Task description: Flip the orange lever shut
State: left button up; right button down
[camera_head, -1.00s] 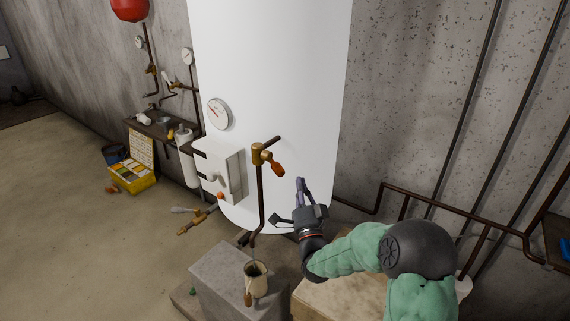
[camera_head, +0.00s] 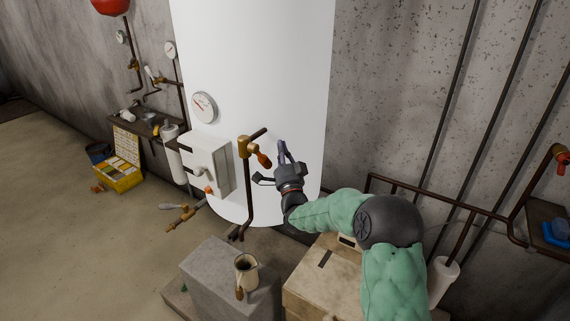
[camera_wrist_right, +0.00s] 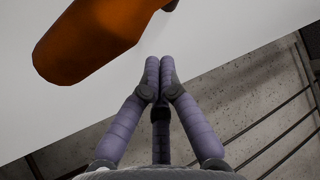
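The orange lever (camera_head: 264,160) sits on a brass valve (camera_head: 244,147) atop a dark upright pipe before the white tank. It slants down to the right from the valve. In the right wrist view the lever (camera_wrist_right: 95,38) is large at the upper left. My right gripper (camera_head: 282,146) is just right of the lever, with a small gap in the picture. In the wrist view its purple fingertips (camera_wrist_right: 159,64) meet with nothing between them, and the lever is left of them, apart. My left gripper is not in view.
The white tank (camera_head: 255,70) stands close behind the valve. A grey box (camera_head: 212,165) is left of the pipe. A stone block (camera_head: 205,275) with a jug (camera_head: 246,268) stands below. Dark pipes (camera_head: 460,205) run along the wall at right.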

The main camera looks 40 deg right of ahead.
aim_at(265, 165)
jog(key=shift+s+a+f+b, duration=0.1)
jog(key=shift+a+f+b, duration=0.1)
jog(key=shift+a+f, duration=0.5)
jog(key=shift+a+f+b, duration=0.15)
jog(key=shift+a+f, duration=0.25)
jog(key=shift+a, duration=0.55)
jog(key=shift+a, duration=0.1)
jog(key=shift+s+a+f+m+g, duration=0.1)
jog(key=shift+a+f+m+g, duration=0.1)
jog(key=shift+m+g, duration=0.25)
jog(key=shift+s+a+f+m+g, duration=0.15)
jog(key=shift+a+f+m+g, duration=0.25)
jog(key=shift+m+g, duration=0.35)
jog(key=shift+s+a+f+m+g, duration=0.1)
jog(key=shift+a+m+g, duration=0.5)
jog(key=shift+m, duration=0.1)
jog(key=shift+s+a+f+m+g+y+p, duration=0.1)
jog(key=shift+s+a+m+g+y+p, duration=0.1)
jog(key=shift+a+m+g+p, duration=0.25)
jog(key=shift+s+a+f+m+g+y+p, duration=0.1)
jog(key=shift+a+m+g+y+p, duration=0.1)
jog(key=shift+a+m+g+p, duration=0.25)
jog(key=a+m+g+y+p, duration=0.1)
jog(key=p, duration=0.1)
jog(key=a+m+g+y+p, duration=0.1)
jog(key=a+p, duration=0.1)
jog(key=shift+s+f+m, duration=0.15)
jog(key=shift+s+m, duration=0.25)
jog(key=shift+g+y, duration=0.3)
